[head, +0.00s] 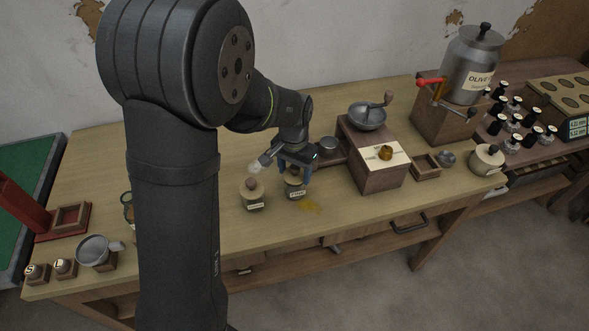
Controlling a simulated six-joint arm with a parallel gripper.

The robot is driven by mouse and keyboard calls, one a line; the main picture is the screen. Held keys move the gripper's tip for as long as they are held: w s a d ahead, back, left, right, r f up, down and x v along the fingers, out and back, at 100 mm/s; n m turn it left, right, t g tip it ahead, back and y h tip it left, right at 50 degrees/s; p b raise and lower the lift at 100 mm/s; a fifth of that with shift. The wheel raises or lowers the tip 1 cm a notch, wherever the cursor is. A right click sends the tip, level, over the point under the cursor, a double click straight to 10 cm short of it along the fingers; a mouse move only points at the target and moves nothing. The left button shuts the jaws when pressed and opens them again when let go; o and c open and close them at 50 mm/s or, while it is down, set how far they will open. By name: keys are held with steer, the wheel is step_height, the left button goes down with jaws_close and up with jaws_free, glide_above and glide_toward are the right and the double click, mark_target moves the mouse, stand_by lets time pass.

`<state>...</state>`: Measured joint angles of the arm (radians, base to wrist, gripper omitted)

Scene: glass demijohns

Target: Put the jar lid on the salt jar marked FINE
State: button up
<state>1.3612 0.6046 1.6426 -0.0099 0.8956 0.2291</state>
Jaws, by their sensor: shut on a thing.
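Two small salt jars stand close together on the wooden bench. The left jar (254,204) has a round pale top with a brown knob and a label too small to read surely. The right jar (297,194) also has a small label that I cannot read surely, so I cannot tell which one is marked FINE.
A wooden grinder (376,175) with a metal bowl and crank stands close on the right. A metal funnel (94,249) is at the front left. The bench front between is clear.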

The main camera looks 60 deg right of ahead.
steer(key=shift+a+f, duration=0.2)
steer(key=shift+f, duration=0.5)
stand_by(0.8)
steer(key=o, duration=1.5)
steer(key=shift+o, duration=0.3)
steer(key=shift+d, duration=0.1)
steer(key=shift+d+r, duration=0.1)
steer(key=o, duration=0.3)
steer(key=shift+o, duration=0.2)
steer(key=shift+r, duration=0.1)
